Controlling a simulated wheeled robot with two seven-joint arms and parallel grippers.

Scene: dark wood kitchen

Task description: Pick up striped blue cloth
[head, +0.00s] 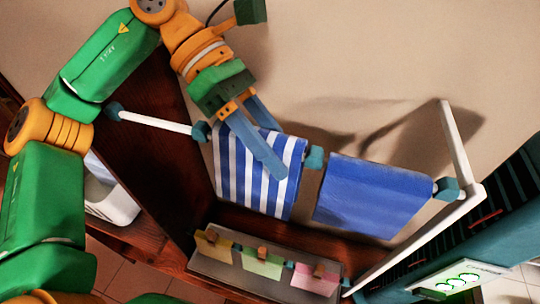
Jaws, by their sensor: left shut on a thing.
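The striped blue cloth (235,178), with blue and white stripes, hangs over the rail in the middle of the head view. My left gripper (262,150) reaches down from above, with its blue fingers at the cloth's upper part. It is shut on the striped cloth, and one finger lies across the front of it. The cloth still hangs at the rail. My right gripper is not in view.
A plain blue cloth (372,195) hangs on the same rail to the right. The white rail (155,122) ends at a white upright frame (455,150) on the right. Below is a tray with yellow, green and pink notes (262,264). A beige wall lies behind.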

